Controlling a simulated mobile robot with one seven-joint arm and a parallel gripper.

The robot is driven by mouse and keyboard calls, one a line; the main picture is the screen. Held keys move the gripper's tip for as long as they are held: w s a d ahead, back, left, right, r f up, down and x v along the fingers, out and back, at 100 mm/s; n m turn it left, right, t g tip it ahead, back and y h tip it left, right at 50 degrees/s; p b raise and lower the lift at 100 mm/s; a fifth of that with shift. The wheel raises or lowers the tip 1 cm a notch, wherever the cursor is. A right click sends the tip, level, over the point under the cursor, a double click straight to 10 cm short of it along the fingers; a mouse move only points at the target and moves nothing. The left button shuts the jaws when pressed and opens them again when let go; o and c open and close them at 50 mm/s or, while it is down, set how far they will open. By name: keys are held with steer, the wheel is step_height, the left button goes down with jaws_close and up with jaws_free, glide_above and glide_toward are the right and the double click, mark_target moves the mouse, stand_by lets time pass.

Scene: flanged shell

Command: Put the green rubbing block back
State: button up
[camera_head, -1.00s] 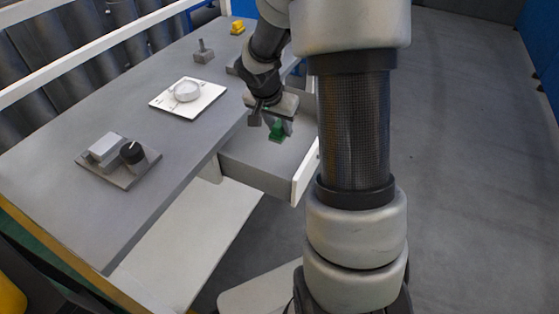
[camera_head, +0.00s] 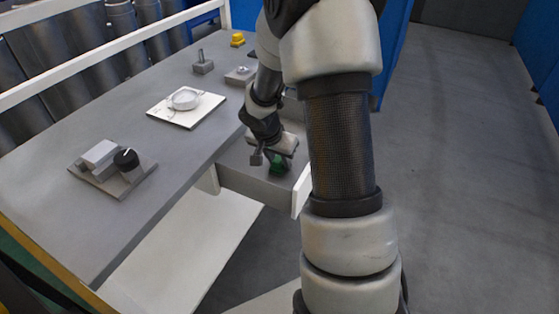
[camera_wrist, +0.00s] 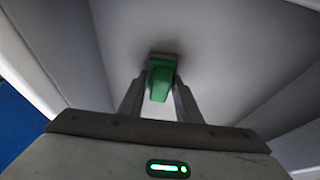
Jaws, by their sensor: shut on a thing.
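The green rubbing block (camera_head: 277,166) is held between the fingers of my gripper (camera_head: 267,160), over the inside of the open drawer (camera_head: 257,185), close to its near side wall. In the wrist view my gripper (camera_wrist: 160,90) has one finger on each side of the green block (camera_wrist: 160,82). A brownish pad shows at the block's far end, facing the pale grey drawer floor (camera_wrist: 225,50). I cannot tell whether the pad touches the floor. My arm hides part of the drawer in the head view.
The drawer's white front panel (camera_head: 301,190) stands right of my gripper. On the grey worktop (camera_head: 120,230) are a fixture with a black knob (camera_head: 126,159), a white plate with a round part (camera_head: 185,101), a grey block with a pin (camera_head: 202,65) and a yellow item (camera_head: 237,39).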

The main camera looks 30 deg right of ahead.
steer(key=o, duration=1.1)
